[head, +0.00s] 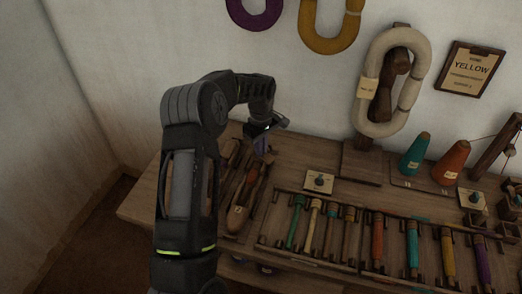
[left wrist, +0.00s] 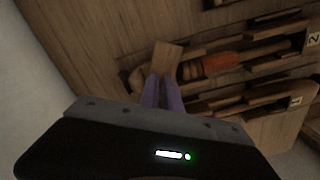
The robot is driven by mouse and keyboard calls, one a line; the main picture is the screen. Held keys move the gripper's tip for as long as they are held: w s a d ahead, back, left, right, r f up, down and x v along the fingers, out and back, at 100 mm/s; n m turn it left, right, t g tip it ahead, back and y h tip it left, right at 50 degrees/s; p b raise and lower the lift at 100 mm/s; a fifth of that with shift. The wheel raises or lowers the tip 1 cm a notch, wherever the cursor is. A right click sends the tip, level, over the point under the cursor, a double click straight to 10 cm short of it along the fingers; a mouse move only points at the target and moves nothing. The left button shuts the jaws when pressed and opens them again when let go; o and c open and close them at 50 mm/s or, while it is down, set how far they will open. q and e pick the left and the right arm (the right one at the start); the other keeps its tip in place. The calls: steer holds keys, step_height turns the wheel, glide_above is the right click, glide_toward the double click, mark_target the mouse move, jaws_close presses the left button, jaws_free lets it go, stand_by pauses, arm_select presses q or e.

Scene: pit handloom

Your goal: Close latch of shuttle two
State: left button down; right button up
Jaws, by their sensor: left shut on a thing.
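Shuttle two (left wrist: 285,48) lies on the wooden bench in the left wrist view, beside a label marked 2 (left wrist: 312,38). An orange-red bobbin (left wrist: 222,63) lies in its slot. A small flat wooden latch (left wrist: 166,57) stands up at the shuttle's near end. My left gripper (left wrist: 162,88) is shut on this latch, with its purple-grey fingertips at the latch's lower part. In the head view my left gripper (head: 262,136) is over the back end of the shuttles (head: 245,190), and my wrist hides part of them. My right gripper is not in view.
Another shuttle (left wrist: 265,91) lies close alongside, by a label marked 1 (left wrist: 296,99). The bench's left corner (head: 135,207) is bare.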

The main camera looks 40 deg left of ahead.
arm_select(q)
steer(key=m, duration=1.2)
stand_by(0.4)
steer(key=c, duration=1.8)
jaws_free()
steer(key=shift+r, duration=3.9)
